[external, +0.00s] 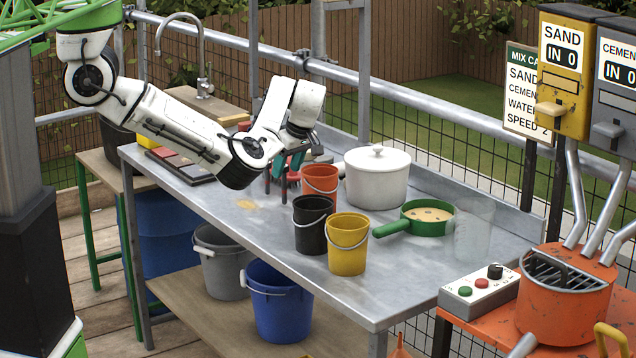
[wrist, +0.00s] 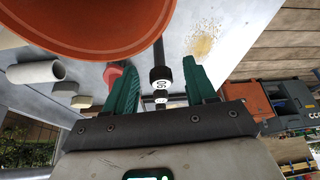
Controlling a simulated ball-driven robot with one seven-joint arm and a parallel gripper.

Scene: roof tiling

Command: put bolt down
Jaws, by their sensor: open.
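My gripper (wrist: 160,95) has green fingers set apart, with an open gap between them. In the external view my gripper (external: 291,168) is low over the metal table (external: 240,185), behind the black bucket. A dark rod (wrist: 159,52) with a black end and white numbered bands (wrist: 161,85) shows between the fingers in the wrist view. It does not look gripped; whether it is the bolt I cannot tell. In the external view that spot is partly hidden by my arm, and no bolt can be made out.
An orange bucket (external: 320,181) is close to my gripper and fills the wrist view's top left. A black bucket (external: 311,228), yellow bucket (external: 347,250), white pot (external: 377,182) and green sand pan (external: 408,224) stand to the right. The table's front left is clear.

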